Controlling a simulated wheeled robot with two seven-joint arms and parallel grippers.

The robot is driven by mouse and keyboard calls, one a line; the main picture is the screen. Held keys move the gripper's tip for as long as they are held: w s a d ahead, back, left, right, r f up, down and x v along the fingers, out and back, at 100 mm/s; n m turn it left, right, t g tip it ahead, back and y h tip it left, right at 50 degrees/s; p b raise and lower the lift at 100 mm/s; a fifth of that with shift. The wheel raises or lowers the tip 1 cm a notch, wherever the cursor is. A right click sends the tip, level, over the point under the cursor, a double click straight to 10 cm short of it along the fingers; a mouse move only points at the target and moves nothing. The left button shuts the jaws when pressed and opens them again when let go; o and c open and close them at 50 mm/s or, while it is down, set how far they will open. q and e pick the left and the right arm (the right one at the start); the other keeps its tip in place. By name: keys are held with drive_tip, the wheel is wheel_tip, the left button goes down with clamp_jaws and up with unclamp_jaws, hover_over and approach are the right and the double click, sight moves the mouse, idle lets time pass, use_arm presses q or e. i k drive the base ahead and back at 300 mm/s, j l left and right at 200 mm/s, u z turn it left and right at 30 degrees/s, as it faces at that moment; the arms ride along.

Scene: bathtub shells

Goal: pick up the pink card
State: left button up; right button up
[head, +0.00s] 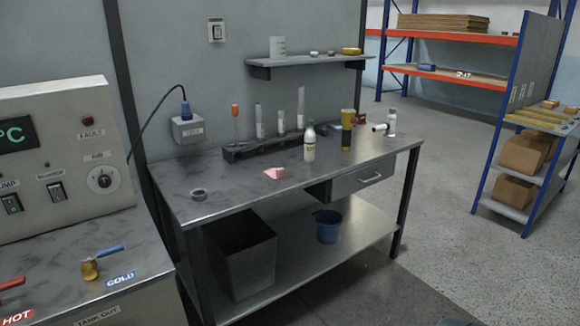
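The pink card (275,173) lies on the grey metal workbench (235,192), near the middle of its top and towards the front edge. It looks small and slightly raised or folded, with a lighter front face. Nothing covers it. The rack (262,148) stands behind it, and a white bottle (309,145) stands to its right. Neither of my grippers shows in the head view.
A yellow-brown bottle (347,130) and a small white-grey item (380,128) stand further right. A grey ring (199,195) lies at the left. A control panel (55,155) with a counter is on the left. Open floor (440,240) lies to the right.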

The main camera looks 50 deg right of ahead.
sight(274, 173)
drive_tip(key=l+u, duration=0.1)
drive_tip(key=l, duration=2)
